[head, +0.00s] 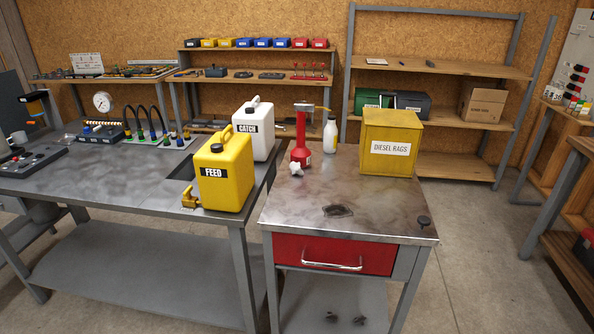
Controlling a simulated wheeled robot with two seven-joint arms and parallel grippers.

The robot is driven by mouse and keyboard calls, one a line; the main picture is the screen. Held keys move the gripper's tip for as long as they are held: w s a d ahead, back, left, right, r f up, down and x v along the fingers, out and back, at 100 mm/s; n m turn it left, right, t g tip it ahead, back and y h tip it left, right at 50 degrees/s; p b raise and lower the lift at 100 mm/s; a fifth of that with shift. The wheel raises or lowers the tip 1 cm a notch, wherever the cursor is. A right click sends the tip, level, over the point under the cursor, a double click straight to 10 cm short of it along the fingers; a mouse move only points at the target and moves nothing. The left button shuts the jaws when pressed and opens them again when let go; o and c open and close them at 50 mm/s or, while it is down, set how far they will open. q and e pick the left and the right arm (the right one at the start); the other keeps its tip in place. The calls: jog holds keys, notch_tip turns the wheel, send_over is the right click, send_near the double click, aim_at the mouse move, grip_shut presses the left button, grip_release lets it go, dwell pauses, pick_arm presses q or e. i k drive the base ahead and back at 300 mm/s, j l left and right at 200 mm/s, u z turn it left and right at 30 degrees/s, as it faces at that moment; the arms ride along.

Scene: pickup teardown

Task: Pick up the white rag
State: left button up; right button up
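A small crumpled white thing (295,168), which looks like the white rag, lies on the steel top of the red-drawer cart (375,218). It is near the cart top's left edge, just in front of the red pump bottle (301,138). I cannot tell whether the two touch. A yellow box marked DIESEL RAGS (391,146) stands at the cart's back right. Its inside does not show. Neither of my grippers is in the head view.
A yellow FEED can (226,175) and a white CATCH can (262,133) stand on the grey bench left of the cart. A white bottle (330,135) stands behind the rag. A dark stain (338,211) marks the cart's front, which is mostly clear; a black knob (424,221) sits at right.

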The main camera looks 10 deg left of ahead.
aim_at(295, 167)
jog(key=i+j+z, duration=0.15)
jog(key=i+z, duration=0.15)
jog(key=i, duration=0.15)
jog(key=i+j+z, duration=0.65)
jog(key=i, duration=0.2)
